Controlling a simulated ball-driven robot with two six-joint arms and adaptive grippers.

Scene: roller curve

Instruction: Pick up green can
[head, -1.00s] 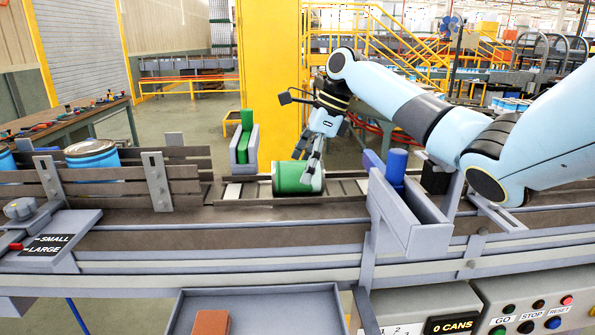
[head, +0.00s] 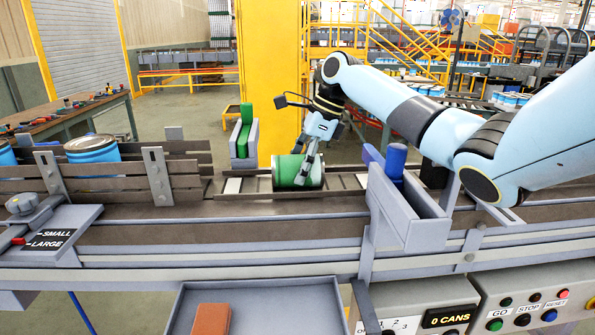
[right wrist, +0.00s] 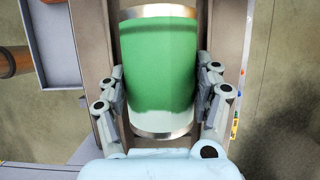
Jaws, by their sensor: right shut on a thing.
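The green can (head: 288,171) lies on its side on the conveyor's roller stretch, in the middle of the head view. My right gripper (head: 305,172) reaches down to it from above, its fingers over the can's right part. In the right wrist view the green can (right wrist: 160,75) fills the space between the two fingers of my right gripper (right wrist: 163,92), which press on its sides. The can still appears to rest on the conveyor. My left gripper is in neither view.
A blue block (head: 396,160) stands in a grey holder right of the can. A green block (head: 244,130) in a grey bracket stands behind left. Blue-white cans (head: 92,150) stand at left behind rails. A grey tray (head: 270,310) with a brown block (head: 211,319) is in front.

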